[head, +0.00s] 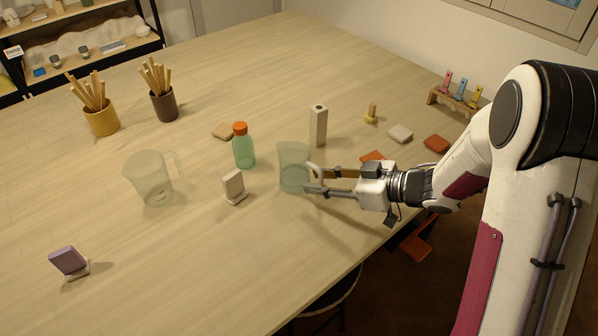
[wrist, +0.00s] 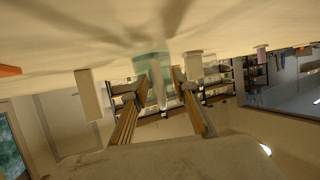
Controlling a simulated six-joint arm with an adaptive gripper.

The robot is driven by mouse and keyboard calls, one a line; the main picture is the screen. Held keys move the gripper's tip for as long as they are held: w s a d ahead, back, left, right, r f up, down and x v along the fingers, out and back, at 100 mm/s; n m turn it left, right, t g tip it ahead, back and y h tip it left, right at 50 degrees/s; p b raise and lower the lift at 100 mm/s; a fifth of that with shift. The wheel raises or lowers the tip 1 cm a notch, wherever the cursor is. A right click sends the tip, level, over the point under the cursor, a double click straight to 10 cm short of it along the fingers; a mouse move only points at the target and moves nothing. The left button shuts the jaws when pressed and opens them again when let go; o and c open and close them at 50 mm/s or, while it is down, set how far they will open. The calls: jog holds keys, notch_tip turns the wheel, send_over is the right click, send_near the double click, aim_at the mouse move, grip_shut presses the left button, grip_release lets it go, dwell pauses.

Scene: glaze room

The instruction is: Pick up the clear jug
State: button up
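A frosted, nearly colourless clear jug (head: 150,180) stands upright on the left of the table in the head view, its handle to the right. A second jug, pale green and see-through (head: 293,170), stands upright near the table's front edge. My gripper (head: 312,178) is at this green jug's handle side, far from the colourless one. Its two fingers are apart, one on each side of the handle. The wrist view, upside down, shows the green jug (wrist: 152,64) with its handle between my open fingers (wrist: 157,88). I cannot tell whether they touch it.
A green bottle with an orange cap (head: 243,148) and a white upright tablet on a stand (head: 234,187) stand between the jugs. A tall beige block (head: 318,127) is behind the green jug. A purple tablet (head: 69,262) is front left. The table's front left is mostly clear.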

dwell(0.3)
grip_shut()
jog(key=shift+r, duration=0.35)
jog(key=shift+r, duration=4.5)
jog(key=shift+r, duration=0.15)
